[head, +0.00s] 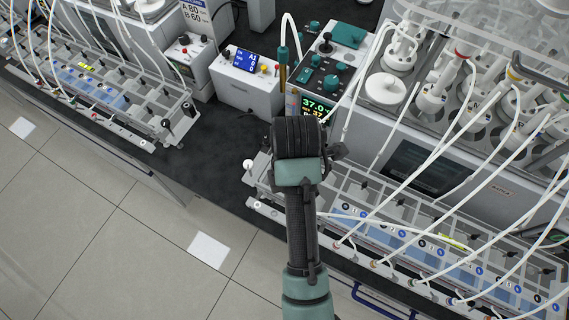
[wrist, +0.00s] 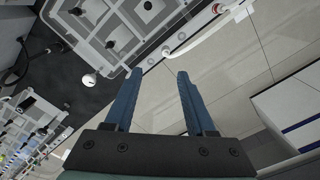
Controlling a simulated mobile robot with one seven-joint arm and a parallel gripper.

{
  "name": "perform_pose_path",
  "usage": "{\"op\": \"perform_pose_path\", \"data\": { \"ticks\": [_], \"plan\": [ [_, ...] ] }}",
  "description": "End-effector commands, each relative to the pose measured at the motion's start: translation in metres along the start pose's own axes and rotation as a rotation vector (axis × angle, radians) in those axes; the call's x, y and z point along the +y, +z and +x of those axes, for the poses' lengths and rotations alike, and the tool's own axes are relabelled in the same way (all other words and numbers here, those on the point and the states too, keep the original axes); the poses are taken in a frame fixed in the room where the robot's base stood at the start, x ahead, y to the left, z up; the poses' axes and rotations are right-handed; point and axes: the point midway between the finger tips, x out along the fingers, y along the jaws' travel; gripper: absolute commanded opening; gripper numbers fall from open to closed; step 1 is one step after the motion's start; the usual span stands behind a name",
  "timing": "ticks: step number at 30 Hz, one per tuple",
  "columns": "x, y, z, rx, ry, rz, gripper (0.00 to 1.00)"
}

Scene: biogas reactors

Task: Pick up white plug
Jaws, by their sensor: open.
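My gripper (wrist: 157,73) is open in the wrist view, with nothing between its two blue fingers. Tiled floor shows behind the gap, and the rack's edge lies just beyond the fingertips. A small white piece (wrist: 238,12), which may be the white plug, is at the top right of the wrist view, beside a curved white tube and apart from the fingers. I cannot tell for certain that it is the plug. In the head view my own arm hides the fingers and part of the rack.
The clear-topped rack (wrist: 125,30) has a white round knob (wrist: 89,79) beside its corner. White tubes cross the right rack (head: 430,245) in the head view. A control box (head: 245,83) and reactors stand behind. Open floor (head: 120,220) lies at the lower left.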

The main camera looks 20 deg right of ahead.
Motion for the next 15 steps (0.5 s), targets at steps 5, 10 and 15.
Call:
{"op": "perform_pose_path", "data": {
  "ticks": [5, 10, 15],
  "plan": [
    [-0.004, 0.0, 0.015, 0.003, -0.015, -0.008, 0.56],
    [-0.005, -0.001, 0.039, 0.004, -0.019, -0.007, 0.56],
    [-0.005, -0.001, 0.066, 0.003, -0.016, -0.007, 0.56]
  ]
}}
